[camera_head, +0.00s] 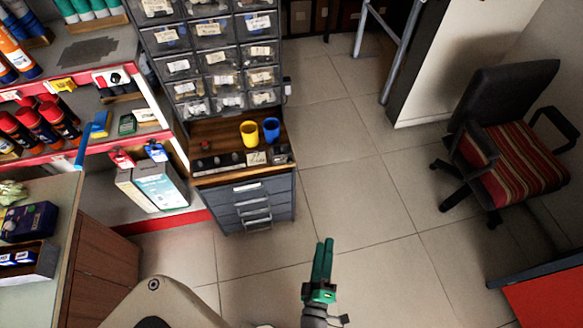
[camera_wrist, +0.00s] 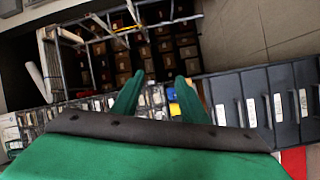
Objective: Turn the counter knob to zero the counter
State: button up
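My gripper (camera_head: 325,242) hangs over the tiled floor in the head view, in front of and to the right of a small drawer cabinet (camera_head: 245,205). Its green fingers stand apart with nothing between them in the wrist view (camera_wrist: 160,78). The counter and its knob cannot be made out for sure. On the wooden cabinet top (camera_head: 215,130) are a small red round part (camera_head: 206,146), a dark strip with small fittings (camera_head: 220,163), and a small dark object (camera_head: 281,154) at the right front corner. The gripper is well apart from all of these.
A yellow cup (camera_head: 249,133) and a blue cup (camera_head: 271,130) stand on the cabinet top, below a rack of labelled drawers (camera_head: 215,55). Stocked shelves (camera_head: 85,60) and a counter (camera_head: 60,225) are at left. A striped chair (camera_head: 515,155) is at right. The floor between is clear.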

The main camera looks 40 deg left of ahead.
jog(key=w+a+f+n+g+y, duration=0.2)
jog(key=w+a+f+n+y, duration=0.15)
jog(key=w+a+n, duration=0.5)
jog(key=n+g+y, duration=0.3)
jog(key=n, duration=0.4)
send_near(291, 163)
jog(key=x, duration=0.8)
jog(key=shift+a, duration=0.15)
grip_shut()
